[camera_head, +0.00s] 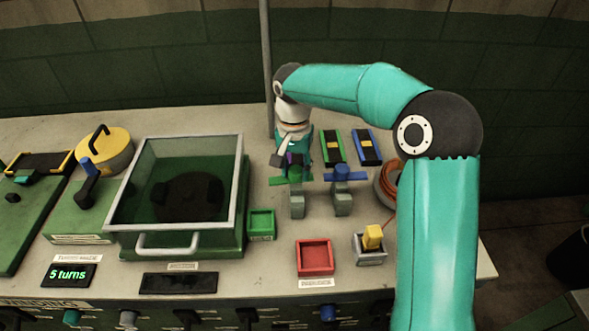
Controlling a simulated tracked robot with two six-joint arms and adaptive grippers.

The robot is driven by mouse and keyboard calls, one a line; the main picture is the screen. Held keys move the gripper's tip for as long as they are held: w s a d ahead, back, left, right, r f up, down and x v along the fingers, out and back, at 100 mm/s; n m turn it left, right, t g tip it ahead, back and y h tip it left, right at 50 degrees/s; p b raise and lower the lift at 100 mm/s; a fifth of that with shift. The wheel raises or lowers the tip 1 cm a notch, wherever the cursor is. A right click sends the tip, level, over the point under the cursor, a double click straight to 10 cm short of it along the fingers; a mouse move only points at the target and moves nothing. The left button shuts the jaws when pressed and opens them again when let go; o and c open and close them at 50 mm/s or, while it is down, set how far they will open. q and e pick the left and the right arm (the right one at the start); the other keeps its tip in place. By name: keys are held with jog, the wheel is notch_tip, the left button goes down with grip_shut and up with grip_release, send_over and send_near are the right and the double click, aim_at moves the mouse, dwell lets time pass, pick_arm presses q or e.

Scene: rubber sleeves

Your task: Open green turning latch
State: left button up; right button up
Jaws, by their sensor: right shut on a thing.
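The green turning latch (294,175) has a green crossbar on top of a grey post, right of the glass-lidded box. My right gripper (292,163) reaches down behind it from above and is shut on its green handle. The fingertips are small and partly hidden, so the exact contact is hard to see. A similar blue latch (343,172) stands just to its right on its own grey post, apart from the gripper. My left gripper is not in view.
A glass-lidded box (240,180) stands to the left. Green (262,223) and red (315,257) trays sit in front. Green (331,161) and blue (371,161) racks lie behind the latches. A yellow block (373,235) sits in a grey holder at right.

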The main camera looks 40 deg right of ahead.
aim_at(294, 169)
jog(key=shift+w+r+m, duration=0.15)
jog(key=shift+w+m, duration=0.05)
jog(key=shift+m, duration=0.3)
jog(key=o, duration=1.1)
jog(key=shift+o, duration=0.2)
jog(key=shift+s, duration=0.1)
notch_tip(294, 169, up, 12)
jog(key=shift+a+f, duration=0.1)
jog(key=shift+f, duration=0.1)
